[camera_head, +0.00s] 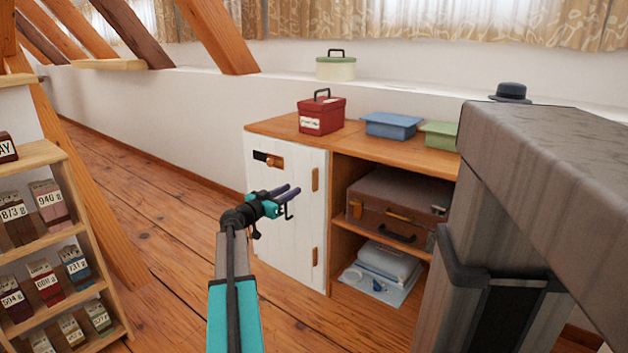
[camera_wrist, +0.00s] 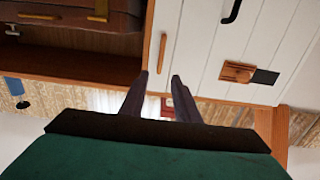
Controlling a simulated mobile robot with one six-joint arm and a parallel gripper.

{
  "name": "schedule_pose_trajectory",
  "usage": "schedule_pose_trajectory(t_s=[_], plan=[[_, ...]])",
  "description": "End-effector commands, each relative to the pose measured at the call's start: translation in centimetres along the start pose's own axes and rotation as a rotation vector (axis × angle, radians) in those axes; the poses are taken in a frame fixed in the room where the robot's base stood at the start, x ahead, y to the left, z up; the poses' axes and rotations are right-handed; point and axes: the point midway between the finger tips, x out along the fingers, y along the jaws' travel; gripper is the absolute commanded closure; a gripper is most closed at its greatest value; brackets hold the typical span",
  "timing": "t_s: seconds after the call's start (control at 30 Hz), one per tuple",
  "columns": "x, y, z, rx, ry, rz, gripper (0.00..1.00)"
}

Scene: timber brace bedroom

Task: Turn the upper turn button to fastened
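The white plank door (camera_head: 285,225) on the cabinet's left side looks shut. The upper turn button (camera_head: 315,179) is a small wooden bar near the door's right edge, standing upright. It also shows upright in the upside-down wrist view (camera_wrist: 162,52), just beyond my fingertips. A lower turn button (camera_head: 315,256) sits below it on the same edge, also upright. My gripper (camera_head: 297,190) is in front of the door, left of and slightly below the upper turn button in the head view. In the wrist view my gripper (camera_wrist: 159,75) has its dark fingers apart with nothing between them.
A wooden piece on a dark plate (camera_head: 268,159) is at the door's upper left. A black handle (camera_head: 288,211) shows behind my fingers. Open shelves to the right hold a brown suitcase (camera_head: 395,205). A red box (camera_head: 321,116) stands on top. A grey block (camera_head: 560,190) fills the right foreground.

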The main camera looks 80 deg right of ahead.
Motion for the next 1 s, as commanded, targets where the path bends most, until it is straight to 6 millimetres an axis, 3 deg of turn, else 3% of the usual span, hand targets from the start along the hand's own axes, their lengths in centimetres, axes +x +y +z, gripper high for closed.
schedule_pose_trajectory(t_s=[1.0], plan=[[11.7, 0.2, 0.2, 0.001, 0.000, 0.004, 0.71]])
